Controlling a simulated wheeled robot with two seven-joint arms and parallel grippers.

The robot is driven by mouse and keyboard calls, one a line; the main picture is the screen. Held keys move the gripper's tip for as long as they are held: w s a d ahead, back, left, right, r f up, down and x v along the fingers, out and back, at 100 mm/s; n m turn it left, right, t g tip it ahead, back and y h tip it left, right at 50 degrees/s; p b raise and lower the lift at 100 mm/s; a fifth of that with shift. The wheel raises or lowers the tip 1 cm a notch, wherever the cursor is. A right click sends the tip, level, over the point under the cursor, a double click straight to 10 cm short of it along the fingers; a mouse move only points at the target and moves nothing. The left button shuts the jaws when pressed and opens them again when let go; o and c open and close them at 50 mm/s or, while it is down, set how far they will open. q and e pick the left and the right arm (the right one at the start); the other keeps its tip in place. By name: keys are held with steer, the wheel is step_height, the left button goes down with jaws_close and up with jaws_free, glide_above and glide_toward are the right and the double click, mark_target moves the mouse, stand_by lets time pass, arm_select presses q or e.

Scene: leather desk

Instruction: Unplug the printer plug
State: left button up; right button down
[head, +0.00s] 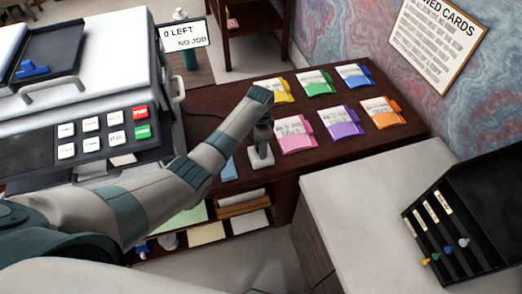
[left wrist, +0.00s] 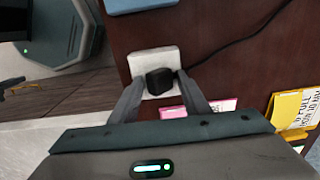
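The printer plug (left wrist: 160,81) is a small black block seated on a white socket box (left wrist: 144,60), with a black cord running off to the upper right in the left wrist view. The socket box (head: 261,158) stands on the dark wooden desk in the head view, where the plug is mostly hidden by my gripper. My left gripper (head: 263,140) points down over it. In the left wrist view its two fingers (left wrist: 161,86) are spread, one on each side of the plug; I cannot tell whether they touch it. My right gripper is not in view.
Coloured card folders (head: 343,122) lie on the desk to the right of the socket. The large white printer (head: 110,50) with its button panel stands at left. A pale counter (head: 360,190) with a black tray of coloured pegs (head: 440,235) is at right.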

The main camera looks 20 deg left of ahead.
arm_select(q)
steer(key=shift+s+a+f, duration=0.15)
steer(key=shift+f, duration=0.15)
jaws_close()
steer(key=shift+r, duration=0.25)
steer(key=shift+w+r+p, duration=0.2)
steer(key=shift+r+p, duration=0.3)
steer(key=shift+r, duration=2.35)
